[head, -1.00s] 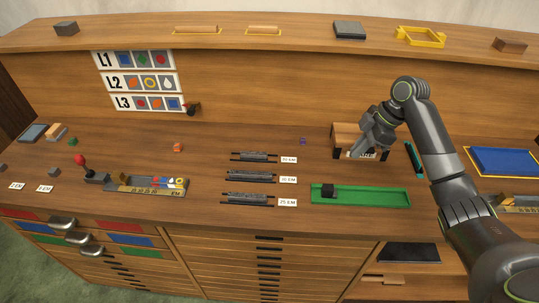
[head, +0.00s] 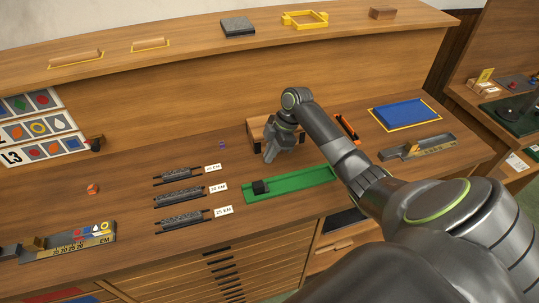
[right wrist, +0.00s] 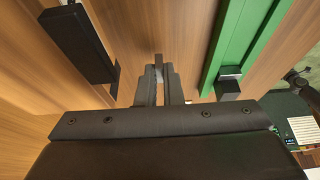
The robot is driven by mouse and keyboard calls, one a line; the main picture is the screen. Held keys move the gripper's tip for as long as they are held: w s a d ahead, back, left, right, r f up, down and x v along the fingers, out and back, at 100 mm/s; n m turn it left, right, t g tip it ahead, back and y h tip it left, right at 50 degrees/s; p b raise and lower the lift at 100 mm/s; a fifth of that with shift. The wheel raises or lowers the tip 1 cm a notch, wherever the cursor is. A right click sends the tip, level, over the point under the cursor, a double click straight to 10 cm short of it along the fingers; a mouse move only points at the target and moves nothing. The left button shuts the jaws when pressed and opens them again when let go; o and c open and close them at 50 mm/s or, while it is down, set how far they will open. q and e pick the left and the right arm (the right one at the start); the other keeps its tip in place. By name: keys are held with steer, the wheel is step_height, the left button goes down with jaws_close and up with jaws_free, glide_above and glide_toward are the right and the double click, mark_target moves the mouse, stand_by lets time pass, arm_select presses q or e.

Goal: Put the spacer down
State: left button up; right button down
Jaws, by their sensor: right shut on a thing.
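In the head view the piece cannot be told apart from the fingers. I cannot tell whether it touches the wooden surface. My left gripper is out of view.
A black block (head: 260,187) sits in the green tray's left end. Dark slotted racks (head: 180,194) with labels lie to the left. A narrow orange-and-black bar (head: 347,127) and a blue panel (head: 404,113) lie to the right. Bare wood lies around the gripper.

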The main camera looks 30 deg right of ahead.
steer(key=shift+f, duration=0.8)
steer(key=shift+f, duration=0.1)
steer(key=c, duration=1.6)
jaws_free()
